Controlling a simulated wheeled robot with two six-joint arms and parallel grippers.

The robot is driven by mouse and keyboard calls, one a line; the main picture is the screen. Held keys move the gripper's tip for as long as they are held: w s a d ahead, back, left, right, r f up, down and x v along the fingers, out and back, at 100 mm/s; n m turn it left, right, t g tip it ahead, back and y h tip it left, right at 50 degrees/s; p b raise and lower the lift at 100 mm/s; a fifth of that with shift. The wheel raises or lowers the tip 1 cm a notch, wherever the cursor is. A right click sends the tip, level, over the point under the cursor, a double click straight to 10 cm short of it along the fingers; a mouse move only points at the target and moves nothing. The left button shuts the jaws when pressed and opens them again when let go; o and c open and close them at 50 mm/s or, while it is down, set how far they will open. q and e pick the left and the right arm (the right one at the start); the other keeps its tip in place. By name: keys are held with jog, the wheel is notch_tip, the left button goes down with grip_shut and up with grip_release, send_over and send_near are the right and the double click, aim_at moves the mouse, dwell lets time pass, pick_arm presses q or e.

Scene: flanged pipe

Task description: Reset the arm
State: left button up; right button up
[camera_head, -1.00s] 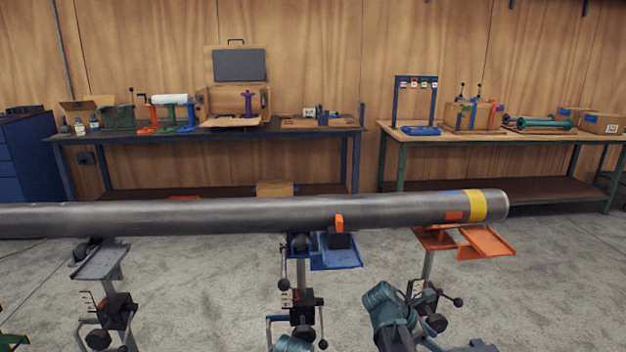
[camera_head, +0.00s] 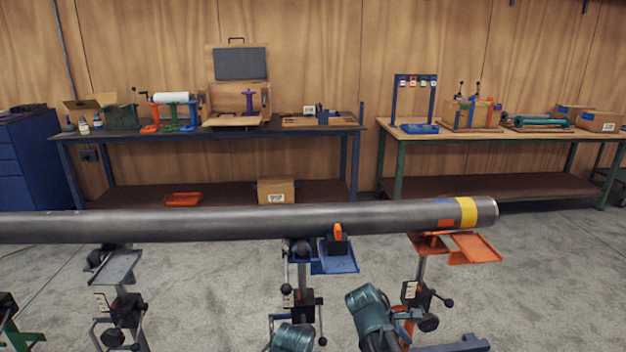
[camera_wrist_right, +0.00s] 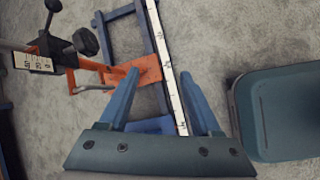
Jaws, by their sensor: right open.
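My right gripper (camera_wrist_right: 158,74) is open in the right wrist view, with two blue fingers spread and nothing held between them. Below it are an orange stand foot and a long white-marked strip (camera_wrist_right: 168,70) on the floor side; the gap to them is hard to judge. In the head view, teal parts of my arms show at the bottom, one at right of centre (camera_head: 368,308) and one at the bottom edge (camera_head: 293,338). The right gripper's fingers cannot be made out there. My left gripper is not in view.
A long grey pipe (camera_head: 200,220) with yellow and blue bands crosses the head view on grey (camera_head: 118,266), blue (camera_head: 335,262) and orange (camera_head: 474,248) stands. Two loaded workbenches (camera_head: 215,136) (camera_head: 500,140) stand behind.

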jog(key=s+a+r+m+g+y+p, duration=0.1)
jog(key=s+a+r+m+y+p, duration=0.4)
jog(key=s+a+r+m+p, duration=0.5)
jog(key=s+a+r+p, duration=0.2)
jog(key=a+r+p, duration=0.1)
jog(key=a+p, duration=0.2)
jog(key=shift+s+a+r+m+p, duration=0.3)
jog(key=shift+a+r, duration=0.1)
jog(key=shift+a, duration=0.55)
